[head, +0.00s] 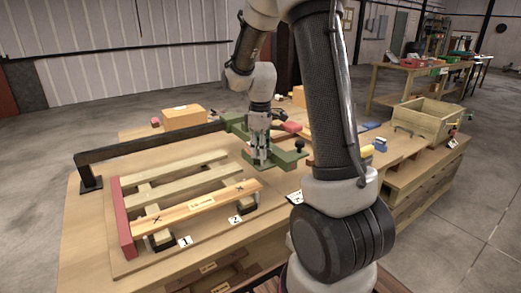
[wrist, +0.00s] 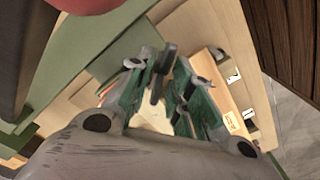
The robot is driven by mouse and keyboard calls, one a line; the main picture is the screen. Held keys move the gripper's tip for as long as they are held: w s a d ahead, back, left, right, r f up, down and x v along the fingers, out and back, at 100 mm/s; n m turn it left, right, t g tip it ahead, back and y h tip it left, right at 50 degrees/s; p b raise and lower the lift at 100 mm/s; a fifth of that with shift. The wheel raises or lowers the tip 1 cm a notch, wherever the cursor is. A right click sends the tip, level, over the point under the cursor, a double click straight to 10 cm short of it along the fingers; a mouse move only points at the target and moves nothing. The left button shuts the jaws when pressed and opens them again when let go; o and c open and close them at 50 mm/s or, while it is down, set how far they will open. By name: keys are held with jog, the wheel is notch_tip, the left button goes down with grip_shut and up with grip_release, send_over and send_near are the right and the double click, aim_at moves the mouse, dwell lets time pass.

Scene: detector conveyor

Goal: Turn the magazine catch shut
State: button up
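My gripper (head: 260,160) points down over a green plate (head: 285,160) near the middle of the bench in the head view. In the wrist view my gripper (wrist: 164,62) has its two green-padded fingers apart. A narrow dark grey piece (wrist: 160,75), which looks like the catch handle, stands between the fingertips. I cannot tell whether either finger touches it. In the head view the fingers hide this piece. A black knob (head: 299,146) stands on the green plate just right of my gripper.
A pale slatted wooden frame (head: 175,180) with a red end bar (head: 126,226) lies at the left. A dark rail (head: 150,146) runs behind it. A cardboard box (head: 184,116) stands at the back, and a wooden crate (head: 425,122) at the right.

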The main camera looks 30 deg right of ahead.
grip_shut()
jog(key=shift+m, duration=0.3)
jog(key=m, duration=0.3)
jog(key=shift+d, duration=0.1)
jog(key=shift+w+d+m, duration=0.1)
jog(key=shift+m, duration=1.7)
jog(key=shift+o, duration=1.9)
grip_release()
